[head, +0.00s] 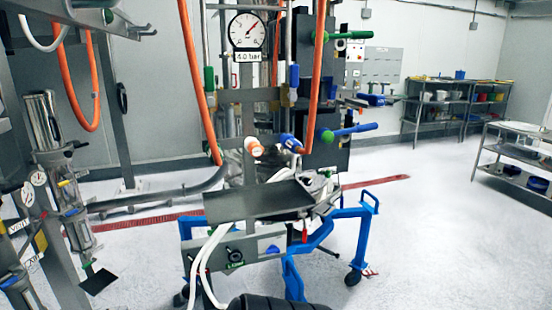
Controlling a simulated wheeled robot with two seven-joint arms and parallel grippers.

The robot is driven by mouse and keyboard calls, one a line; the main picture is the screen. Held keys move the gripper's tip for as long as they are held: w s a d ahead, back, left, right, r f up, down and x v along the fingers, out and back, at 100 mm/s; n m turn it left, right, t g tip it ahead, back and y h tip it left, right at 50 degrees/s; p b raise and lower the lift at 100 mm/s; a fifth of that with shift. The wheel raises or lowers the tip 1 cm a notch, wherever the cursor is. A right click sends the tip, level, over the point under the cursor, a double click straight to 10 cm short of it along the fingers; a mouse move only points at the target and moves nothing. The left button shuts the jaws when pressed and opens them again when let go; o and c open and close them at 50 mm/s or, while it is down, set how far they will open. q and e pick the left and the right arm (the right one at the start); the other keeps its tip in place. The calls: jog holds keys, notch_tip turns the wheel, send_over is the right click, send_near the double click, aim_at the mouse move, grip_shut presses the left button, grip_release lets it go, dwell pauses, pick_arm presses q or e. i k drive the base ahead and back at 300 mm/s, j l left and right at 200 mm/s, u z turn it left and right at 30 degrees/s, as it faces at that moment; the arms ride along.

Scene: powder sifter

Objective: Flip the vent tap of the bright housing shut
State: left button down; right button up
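A bright, shiny steel cylinder (42,120) stands upright at the left edge, fixed to a frame; it looks like the bright housing. Below it hangs a duller metal tube assembly (76,222) with a small yellow part near its top. Two labels, one of them a VENT label (20,223), sit on the lower left beside small round gauges (38,178). Which small fitting is the vent tap, and its position, are too small to tell. Neither of my grippers is in view.
A steel processing stand with a large dial gauge (247,31), orange hoses and a blue wheeled frame (292,277) fills the middle. A black ribbed object (275,302) shows at the bottom edge. Shelves (455,95) and a cart (515,158) stand at right. The right floor (430,240) is clear.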

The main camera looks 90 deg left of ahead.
aim_at(67, 182)
jog(key=u, duration=0.95)
jog(key=k+u, duration=0.1)
jog(key=u, duration=0.85)
jog(key=k+u, duration=0.1)
jog(key=u, duration=0.85)
jog(key=k+j+u, duration=0.1)
jog(key=u, duration=0.35)
